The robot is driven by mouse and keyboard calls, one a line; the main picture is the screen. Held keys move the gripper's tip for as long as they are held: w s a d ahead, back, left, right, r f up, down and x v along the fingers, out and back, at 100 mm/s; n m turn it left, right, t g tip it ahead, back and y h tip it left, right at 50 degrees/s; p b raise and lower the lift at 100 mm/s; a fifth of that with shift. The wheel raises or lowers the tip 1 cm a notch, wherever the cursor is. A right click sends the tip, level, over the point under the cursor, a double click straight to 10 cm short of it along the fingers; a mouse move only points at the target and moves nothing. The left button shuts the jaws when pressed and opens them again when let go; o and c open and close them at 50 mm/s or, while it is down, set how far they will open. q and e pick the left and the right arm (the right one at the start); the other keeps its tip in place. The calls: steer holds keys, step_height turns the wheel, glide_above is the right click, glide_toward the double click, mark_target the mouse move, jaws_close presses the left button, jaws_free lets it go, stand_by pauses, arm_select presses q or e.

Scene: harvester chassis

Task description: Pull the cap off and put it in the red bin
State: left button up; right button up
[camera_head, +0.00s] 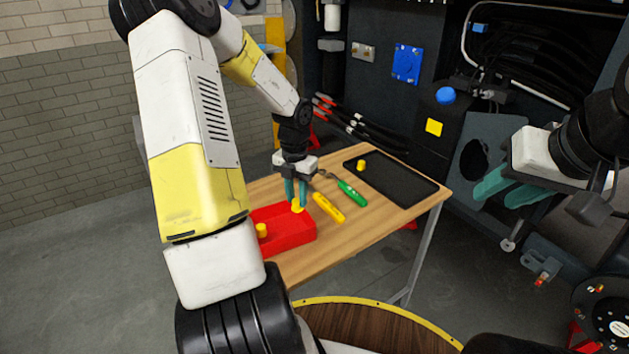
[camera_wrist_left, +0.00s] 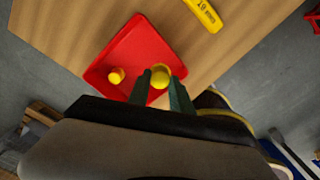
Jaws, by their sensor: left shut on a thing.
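My left gripper (camera_head: 297,192) is shut on a yellow cap (camera_head: 297,206), which it holds over the red bin's right part. In the left wrist view the cap (camera_wrist_left: 160,76) sits between the green fingertips (camera_wrist_left: 161,88), above the red bin (camera_wrist_left: 130,45). The red bin (camera_head: 289,239) stands on the table's left end. Another yellow cap (camera_head: 261,230) lies inside it, also seen in the left wrist view (camera_wrist_left: 116,75). A third yellow cap (camera_head: 361,165) is on the black tray (camera_head: 400,182). My right gripper (camera_head: 508,187) hangs at the right, away from the table; its fingers look apart.
Dark machinery with a blue knob (camera_head: 445,95) stands behind the table. The table's front right part is clear.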

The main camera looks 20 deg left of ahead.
arm_select(q)
steer(key=shift+f, duration=4.4)
steer(key=o, duration=1.1)
steer(key=shift+c, duration=0.2)
step_height(320, 180, up, 8)
steer(key=shift+f, duration=0.1)
